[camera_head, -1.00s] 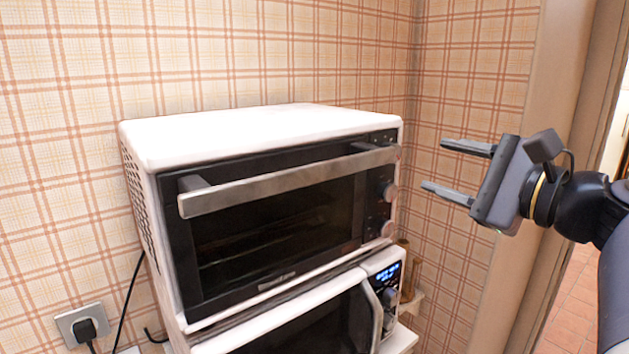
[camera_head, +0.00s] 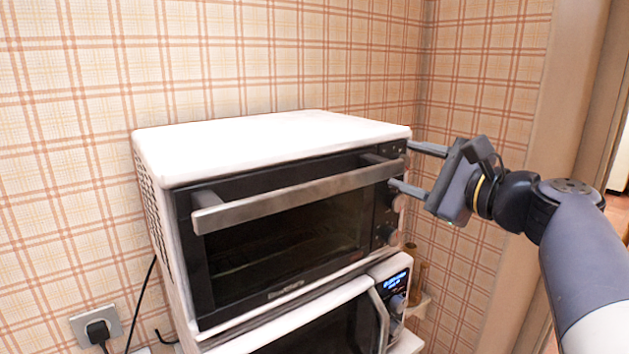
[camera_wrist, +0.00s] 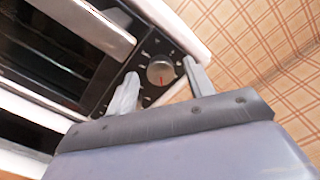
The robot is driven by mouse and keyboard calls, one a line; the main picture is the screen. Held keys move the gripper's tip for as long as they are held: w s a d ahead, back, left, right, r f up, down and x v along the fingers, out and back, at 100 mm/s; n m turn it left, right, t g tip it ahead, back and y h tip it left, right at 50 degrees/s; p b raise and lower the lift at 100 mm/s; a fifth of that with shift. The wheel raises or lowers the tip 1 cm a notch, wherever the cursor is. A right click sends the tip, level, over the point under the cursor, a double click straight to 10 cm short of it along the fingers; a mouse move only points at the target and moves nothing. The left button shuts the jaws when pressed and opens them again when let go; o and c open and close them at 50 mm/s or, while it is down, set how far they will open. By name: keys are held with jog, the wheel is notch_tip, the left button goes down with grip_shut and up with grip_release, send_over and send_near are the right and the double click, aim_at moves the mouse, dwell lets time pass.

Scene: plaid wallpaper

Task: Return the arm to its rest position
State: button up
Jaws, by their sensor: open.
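My gripper (camera_head: 418,168) is open and empty in the head view, at the right front of the white toaster oven (camera_head: 270,140). Its two fingers point left, toward the oven's knob side. In the wrist view my gripper (camera_wrist: 160,88) shows both fingers apart, with an oven knob (camera_wrist: 160,72) seen between them. I cannot tell whether a finger touches the oven. The oven door (camera_head: 285,235) is shut, with its metal handle (camera_head: 295,198) across the top. My arm reaches in from the right edge.
A microwave (camera_head: 335,325) with a lit display stands under the oven. A wall socket with a black plug (camera_head: 97,330) is at the lower left. Plaid walls (camera_head: 480,75) meet behind the oven. A door frame (camera_head: 575,90) and doorway are at the right.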

jog(key=shift+d, duration=0.1)
jog(key=b+v, duration=0.3)
jog(key=v, duration=0.8)
jog(key=w+a+n+b, duration=0.2)
jog(key=w+a+n, duration=0.4)
jog(key=n, duration=1.2)
jog(key=w, duration=0.3)
jog(key=shift+a, duration=0.3)
dwell(0.3)
jog(key=shift+f, duration=0.25)
